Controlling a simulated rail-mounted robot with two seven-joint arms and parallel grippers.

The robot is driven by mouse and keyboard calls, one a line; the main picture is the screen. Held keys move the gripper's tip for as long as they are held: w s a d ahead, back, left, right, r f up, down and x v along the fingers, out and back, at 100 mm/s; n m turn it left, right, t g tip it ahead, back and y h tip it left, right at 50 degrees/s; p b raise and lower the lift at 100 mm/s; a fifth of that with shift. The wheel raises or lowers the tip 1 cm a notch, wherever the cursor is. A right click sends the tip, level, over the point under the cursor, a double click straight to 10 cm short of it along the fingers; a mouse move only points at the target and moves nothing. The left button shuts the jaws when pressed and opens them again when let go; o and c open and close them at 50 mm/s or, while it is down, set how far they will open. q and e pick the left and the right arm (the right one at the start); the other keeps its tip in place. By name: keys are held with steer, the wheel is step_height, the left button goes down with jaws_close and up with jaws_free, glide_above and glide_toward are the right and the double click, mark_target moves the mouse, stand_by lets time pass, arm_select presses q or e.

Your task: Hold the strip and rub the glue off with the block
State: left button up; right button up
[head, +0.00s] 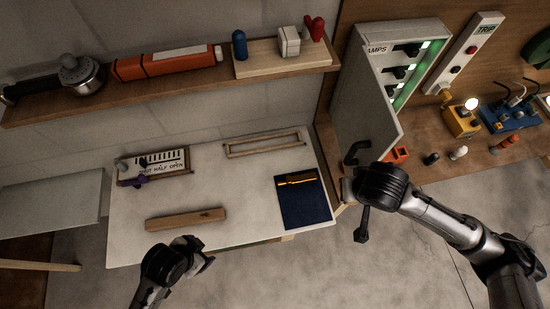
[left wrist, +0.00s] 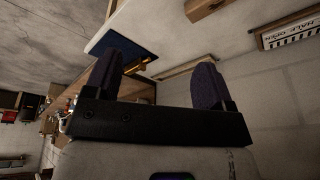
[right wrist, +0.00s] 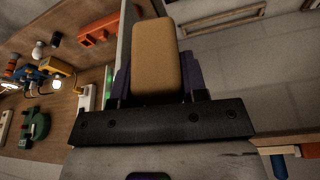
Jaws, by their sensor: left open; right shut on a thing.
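A wooden strip (head: 185,219) lies on the white table near its front edge, with a small dark spot toward its right end. One end of the strip also shows at the top of the left wrist view (left wrist: 205,8). My left gripper (head: 203,254) is open and empty, in front of the table and below the strip's right end. Its two dark fingers stand apart in the left wrist view (left wrist: 158,85). My right gripper (right wrist: 155,80) is shut on a tan block (right wrist: 154,50). In the head view that gripper is right of the table, by the open cabinet door.
A blue mat (head: 303,211) with an orange-yellow item (head: 296,180) lies on the table's right side. A wooden frame (head: 265,145) and a sign board (head: 153,166) are at the back. The grey cabinet door (head: 365,110) stands open near my right arm.

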arm_select(q)
steer(key=w+a+f+m+g+b, duration=0.1)
steer(key=w+a+f+m+b, duration=0.35)
steer(key=f, duration=0.45)
steer(key=m+g+y+b, duration=0.2)
steer(key=m+b, duration=0.1)
steer(key=b, duration=0.8)
glide_toward(155, 224)
arm_select(e)
steer(key=w+f, duration=0.4)
steer(key=w, duration=0.4)
arm_select(q)
steer(key=shift+a+f, duration=0.1)
steer(key=shift+a, duration=0.1)
step_height(155, 224, down, 12)
steer(key=b, duration=1.5)
arm_select(e)
step_height(155, 224, down, 15)
steer(key=shift+d+f, duration=0.15)
arm_select(q)
steer(key=shift+c, duration=0.3)
steer(key=c, duration=1.1)
